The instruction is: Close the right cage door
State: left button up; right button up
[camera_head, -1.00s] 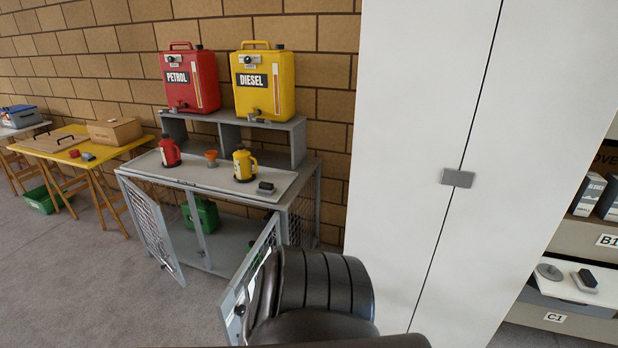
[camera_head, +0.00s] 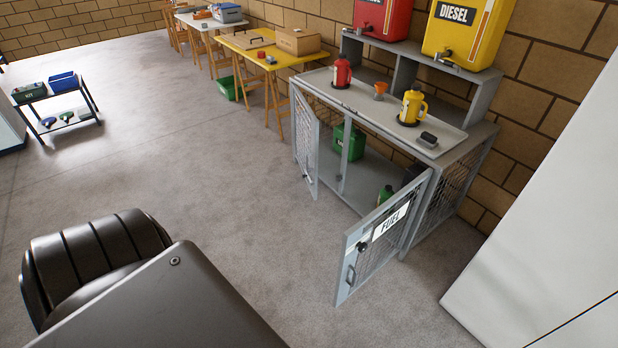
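The grey mesh cage (camera_head: 430,205) stands against the brick wall with both front doors open. Its right door (camera_head: 385,238) swings out toward me and carries a FUEL label (camera_head: 391,221), a dark round knob and a handle (camera_head: 350,276) near its free edge. The left door (camera_head: 306,143) also stands open. Inside are a green can (camera_head: 348,142) and a smaller green container (camera_head: 385,194), partly hidden by the right door. A dark arm part of mine fills the lower left, apart from the cage. Neither gripper's fingers show.
On the cage top are a red jug (camera_head: 341,73), an orange funnel (camera_head: 380,90) and a yellow jug (camera_head: 411,107). A white cabinet (camera_head: 560,230) stands at the right. Bare floor (camera_head: 230,190) lies left of and before the doors. A small trolley (camera_head: 60,112) stands far left.

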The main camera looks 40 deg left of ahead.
aim_at(361, 232)
jog(key=u, duration=0.65)
jog(key=i, duration=1)
jog(key=z, duration=0.05)
